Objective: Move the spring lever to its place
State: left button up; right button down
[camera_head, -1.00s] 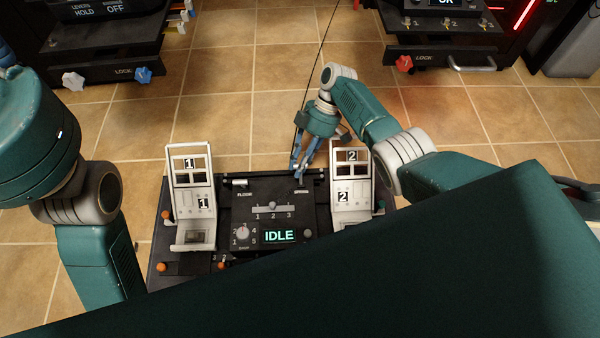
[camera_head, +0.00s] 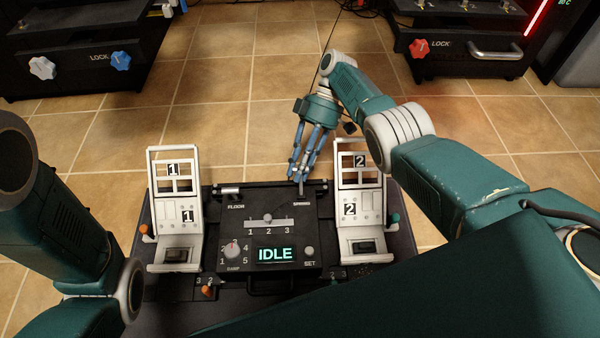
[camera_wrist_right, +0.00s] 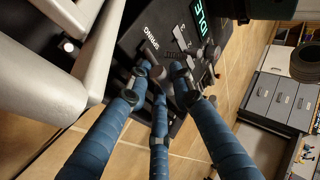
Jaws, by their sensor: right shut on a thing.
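The spring lever (camera_head: 301,188) is a small grey lever at the top right of the black console (camera_head: 215,262), by the SPRING label. My right gripper (camera_head: 302,174) reaches down to it from behind, its blue fingers shut around the lever's upper part. In the right wrist view the three fingers (camera_wrist_right: 160,85) meet at the console edge near the same label, and they hide much of the lever. My left arm shows at the left, but its gripper is out of view.
White upright panels marked 1 (camera_head: 175,215) and 2 (camera_head: 358,210) flank the console, the right one close to my right gripper. The console screen (camera_head: 275,254) reads IDLE. Dark cabinets stand at the back left and right. Tiled floor (camera_head: 220,105) between them is clear.

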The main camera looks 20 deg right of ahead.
jog(key=shift+s+a, duration=0.15)
jog(key=shift+a, duration=0.25)
jog(key=c, duration=1.6)
grip_release()
jog(key=shift+o, duration=0.2)
jog(key=shift+d, duration=0.15)
